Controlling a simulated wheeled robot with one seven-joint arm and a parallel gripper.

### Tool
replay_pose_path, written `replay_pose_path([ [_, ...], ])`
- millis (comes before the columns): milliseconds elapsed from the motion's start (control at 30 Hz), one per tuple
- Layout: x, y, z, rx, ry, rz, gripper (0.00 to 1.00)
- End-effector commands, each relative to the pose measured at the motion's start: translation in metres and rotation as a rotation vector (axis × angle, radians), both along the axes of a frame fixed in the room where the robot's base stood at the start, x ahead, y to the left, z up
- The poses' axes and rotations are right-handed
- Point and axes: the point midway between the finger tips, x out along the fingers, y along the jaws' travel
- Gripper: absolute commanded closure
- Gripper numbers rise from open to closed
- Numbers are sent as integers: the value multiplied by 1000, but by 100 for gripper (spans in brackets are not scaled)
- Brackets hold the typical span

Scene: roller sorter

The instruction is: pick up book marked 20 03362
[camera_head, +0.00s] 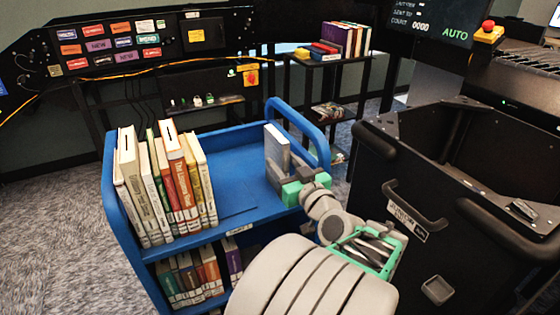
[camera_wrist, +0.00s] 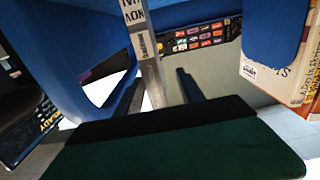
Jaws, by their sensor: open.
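A thin grey-white book (camera_head: 277,148) stands upright near the right end of the blue cart's top shelf (camera_head: 240,180). My gripper (camera_head: 303,186) is at this book's near side, with its green jaws low over the shelf. In the wrist view the narrow light spine (camera_wrist: 148,60) of a book, with dark lettering and a label, runs down between the two dark fingers of my gripper (camera_wrist: 160,90). The fingers are open, with a gap showing at least on the right of the spine. The number 20 03362 is not readable on any book.
A row of books (camera_head: 165,190) stands on the left of the top shelf, and more books (camera_head: 195,278) are on the lower shelf. The shelf middle is clear. The cart's blue end handle (camera_head: 300,125) rises behind the grey book. A black bin (camera_head: 440,190) stands close on the right.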

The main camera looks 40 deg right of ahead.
Motion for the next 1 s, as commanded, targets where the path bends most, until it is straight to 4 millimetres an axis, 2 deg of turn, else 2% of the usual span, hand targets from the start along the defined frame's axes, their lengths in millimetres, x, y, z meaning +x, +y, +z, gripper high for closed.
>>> replay_pose_path([
  [300,47,-21,4,-1,1,1,55],
  [567,51,-24,4,-1,1,-4,55],
  [1000,51,-24,4,-1,1,-3,91],
])
